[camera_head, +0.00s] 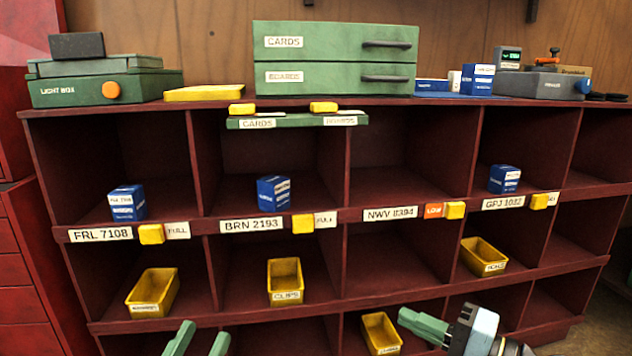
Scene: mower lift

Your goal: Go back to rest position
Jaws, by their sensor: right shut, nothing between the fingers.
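My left gripper (203,331) shows at the bottom edge, left of centre, in the head view. Its two green fingers point up and stand apart, with nothing seen between them. My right gripper (405,315) is at the bottom, right of centre. Its green fingers are together and point left, empty. They are close to the right of a yellow bin (381,334) in the picture; I cannot tell the depth between them. Part of my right wrist shows beside it. Both grippers appear in front of the lower part of a dark red shelf unit (345,215).
The shelf's upper compartments hold blue boxes (127,203); lower ones hold yellow bins (285,282). Green drawers (335,42), a light box (100,90) and a grey case (540,85) stand on top. A red cabinet (20,270) is at left. Floor (607,320) shows at lower right.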

